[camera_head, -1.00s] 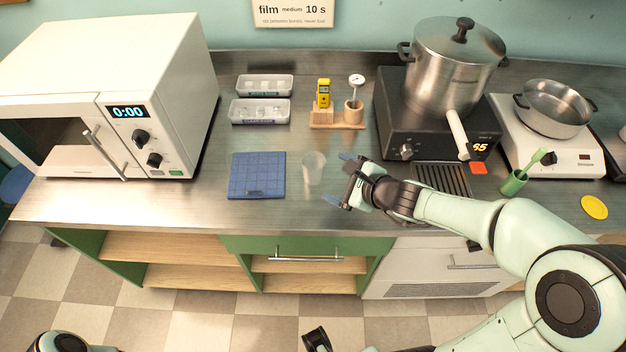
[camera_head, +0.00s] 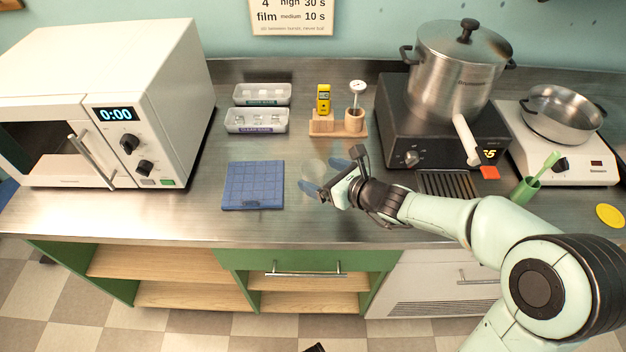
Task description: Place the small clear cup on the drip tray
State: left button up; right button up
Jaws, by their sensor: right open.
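The small clear cup (camera_head: 313,168) stands on the steel counter, right of the blue mat. It is see-through and partly hidden by my right gripper's fingers. My right gripper (camera_head: 322,177) is open, with its blue fingertips around or just in front of the cup; I cannot tell if they touch it. The drip tray (camera_head: 449,184) is the dark slatted grille in front of the black heater, right of my right gripper and partly behind my forearm. My left gripper is not clearly in view; only a small dark sliver shows at the bottom edge.
A blue mat (camera_head: 253,185) lies left of the cup. A wooden holder (camera_head: 338,126) and two white trays stand behind. A green tube (camera_head: 525,189) stands right of the drip tray.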

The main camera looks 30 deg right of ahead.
aim_at(306, 170)
jog(key=x, duration=0.2)
jog(key=b+x, duration=0.1)
jog(key=x, duration=0.2)
jog(key=shift+a, duration=0.25)
pick_arm(q)
jog(key=shift+w+f, duration=0.2)
jog(key=shift+f, duration=0.2)
pick_arm(e)
jog(key=c, duration=1.1)
pick_arm(q)
jog(key=shift+g, duration=0.3)
jog(key=r+p, duration=0.1)
jog(key=s+r+p, duration=0.1)
jog(key=p, duration=0.1)
jog(key=r+p, duration=0.1)
jog(key=p, duration=0.1)
jog(key=shift+s+r, duration=0.4)
pick_arm(e)
notch_tip(306, 170, up, 10)
